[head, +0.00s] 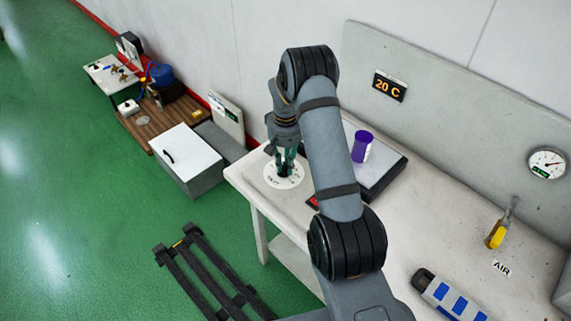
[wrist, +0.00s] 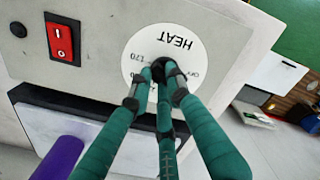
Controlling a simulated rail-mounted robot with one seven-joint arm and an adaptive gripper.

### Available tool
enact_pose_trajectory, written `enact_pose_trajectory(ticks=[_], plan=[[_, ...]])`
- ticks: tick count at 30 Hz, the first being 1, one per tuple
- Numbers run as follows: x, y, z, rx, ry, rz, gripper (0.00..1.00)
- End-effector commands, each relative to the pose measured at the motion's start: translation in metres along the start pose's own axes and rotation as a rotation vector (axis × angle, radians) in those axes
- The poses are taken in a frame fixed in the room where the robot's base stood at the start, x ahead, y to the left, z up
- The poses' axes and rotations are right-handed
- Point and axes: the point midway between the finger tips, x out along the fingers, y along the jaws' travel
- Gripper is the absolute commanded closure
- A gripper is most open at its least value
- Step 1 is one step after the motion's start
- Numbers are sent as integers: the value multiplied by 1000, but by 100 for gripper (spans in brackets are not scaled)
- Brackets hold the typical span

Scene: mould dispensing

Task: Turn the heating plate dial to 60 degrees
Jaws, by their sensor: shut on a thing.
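The heating plate dial is a black knob (wrist: 162,68) in the middle of a round white scale marked HEAT (wrist: 172,38). My gripper (wrist: 160,72) has its green fingers shut around the knob in the wrist view. The fingers hide part of the scale, and I cannot read where the knob points. In the head view my gripper (head: 284,168) reaches down to the white scale disc (head: 270,180) at the table's left end. The display on the back panel (head: 389,86) reads 20 C.
A red switch (wrist: 60,38) sits beside the scale. A purple cup (head: 362,146) stands on the dark-edged plate (head: 392,178). A yellow-handled tool (head: 497,234), an AIR label (head: 502,268) and a round gauge (head: 547,163) are at the right.

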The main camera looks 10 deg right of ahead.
Motion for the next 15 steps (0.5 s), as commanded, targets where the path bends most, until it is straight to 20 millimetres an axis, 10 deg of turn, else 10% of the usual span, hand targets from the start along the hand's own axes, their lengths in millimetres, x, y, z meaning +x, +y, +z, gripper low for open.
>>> enact_pose_trajectory(ticks=[2, 3, 15], plan=[[0, 0, -1, 1, 2, 0, 100], [0, 0, -1, 1, 2, 0, 81], [0, 0, 0, 1, 1, 0, 64]])
